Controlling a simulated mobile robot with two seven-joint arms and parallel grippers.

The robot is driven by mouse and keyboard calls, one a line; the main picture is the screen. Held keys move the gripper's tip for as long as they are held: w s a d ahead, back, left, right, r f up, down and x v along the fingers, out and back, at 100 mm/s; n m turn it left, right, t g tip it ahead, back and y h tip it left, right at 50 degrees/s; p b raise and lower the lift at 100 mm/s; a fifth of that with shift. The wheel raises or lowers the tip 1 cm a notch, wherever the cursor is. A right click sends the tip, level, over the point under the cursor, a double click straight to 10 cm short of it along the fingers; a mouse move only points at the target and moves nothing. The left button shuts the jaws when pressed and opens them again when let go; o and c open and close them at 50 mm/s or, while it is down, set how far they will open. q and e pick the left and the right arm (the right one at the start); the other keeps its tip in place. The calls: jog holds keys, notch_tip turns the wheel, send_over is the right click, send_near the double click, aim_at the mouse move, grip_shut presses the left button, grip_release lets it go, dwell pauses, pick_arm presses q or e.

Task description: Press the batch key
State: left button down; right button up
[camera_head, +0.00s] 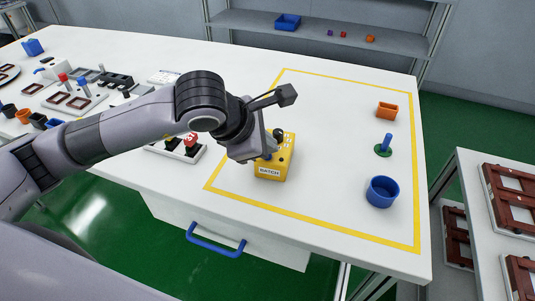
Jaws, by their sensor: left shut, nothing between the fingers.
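A yellow box labelled BATCH (272,171) stands on the white table inside the yellow taped outline. A dark round control shows on its top, and the rest of its top is partly covered by my gripper. My left gripper (266,155) is over the left part of the box, pointing down, with its fingers shut and empty. The fingertips are small and partly hidden, so I cannot tell if they touch a key. My right gripper is not in view.
A box with a red knob (190,146) is left of my gripper. The outline's middle is clear.

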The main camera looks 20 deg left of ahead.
pick_arm(q)
jog(key=shift+f+b, duration=0.3)
jog(key=shift+b, duration=0.1)
jog(key=shift+r, duration=0.1)
dwell(0.6)
jog(key=shift+r, duration=0.7)
jog(key=shift+r, duration=0.1)
jog(key=shift+r+p, duration=1.35)
jog(key=shift+r, duration=1.1)
